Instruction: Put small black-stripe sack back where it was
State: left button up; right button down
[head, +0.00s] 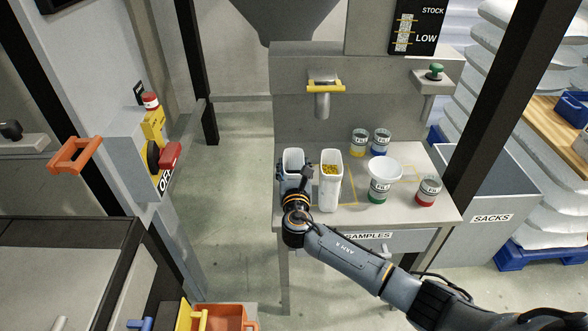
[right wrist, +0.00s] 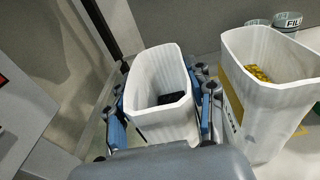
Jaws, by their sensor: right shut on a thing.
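A small white open-topped sack (head: 293,157) stands at the left end of the samples bench. My right gripper (head: 293,175) is shut on it, with one finger on each side. In the right wrist view the sack (right wrist: 160,72) is upright between the blue finger pads, with dark contents low inside. No black stripe shows on the faces I can see; its front is mostly hidden by my gripper. I cannot tell whether its base touches the bench. A second white sack (head: 331,182), taller in view and with yellow contents, stands just to its right. My left gripper is not in view.
A spout (head: 322,100) hangs above. A sacks bin (head: 487,181) stands at right.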

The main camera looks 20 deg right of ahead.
jog(key=shift+f, duration=0.15)
jog(key=shift+c, duration=2.4)
grip_release()
jog(key=shift+f, duration=0.1)
jog(key=shift+s, duration=0.1)
jog(key=v, duration=1.1)
jog(key=shift+s+r, duration=0.2)
jog(key=shift+s, duration=0.2)
jog(key=shift+a+f, duration=0.1)
